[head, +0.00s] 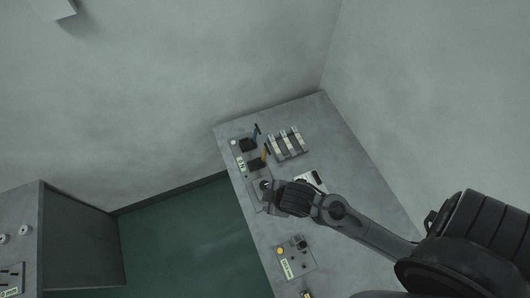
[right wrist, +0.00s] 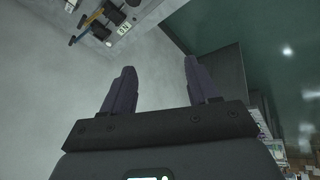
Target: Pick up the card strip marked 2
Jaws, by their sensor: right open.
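Several pale strips lie side by side in a grey rack (head: 288,143) towards the back of the table in the head view. They may be the card strips, but their marks are too small to read, so I cannot tell which is 2. My right gripper (head: 266,186) is over the table, nearer the viewer than the rack and apart from it. In the right wrist view my right gripper (right wrist: 160,80) is open, with nothing between its two dark fingers. My left gripper is not in view.
The grey table (head: 355,185) carries black devices with a blue lever (head: 256,130) and an orange lever (head: 265,151). A panel with a yellow button (head: 280,250) is nearer. A pale block (head: 314,178) lies beside my wrist. Another cabinet (head: 75,240) stands at left across green floor (head: 180,240).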

